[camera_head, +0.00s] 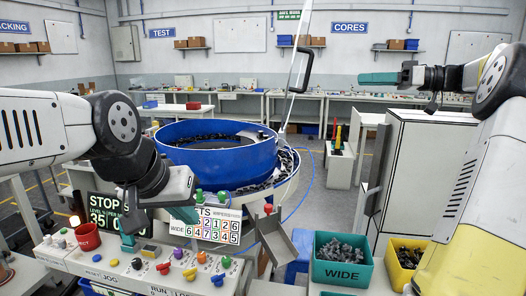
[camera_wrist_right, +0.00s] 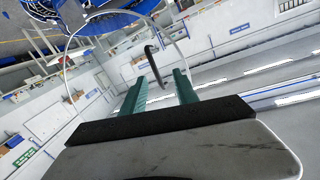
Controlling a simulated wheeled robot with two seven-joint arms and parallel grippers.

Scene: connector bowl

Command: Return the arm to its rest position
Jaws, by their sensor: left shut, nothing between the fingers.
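My left gripper (camera_head: 185,213) hangs over the control panel, in front of the blue bowl (camera_head: 217,158). Its teal fingers are shut with nothing between them and are partly hidden by the gripper body. My right gripper (camera_head: 378,78) is raised at the upper right, its teal fingers pointing left. In the right wrist view its two fingers (camera_wrist_right: 160,90) stand apart with nothing held. A black handle (camera_wrist_right: 153,66) shows behind the gap, away from the fingers.
A control panel (camera_head: 150,268) with several coloured buttons lies below my left gripper. A teal WIDE bin (camera_head: 343,273) and a yellow bin (camera_head: 403,265) hold small parts. A clear raised cover with a black handle (camera_head: 302,70) stands above the bowl. A grey cabinet (camera_head: 425,165) stands below my right gripper.

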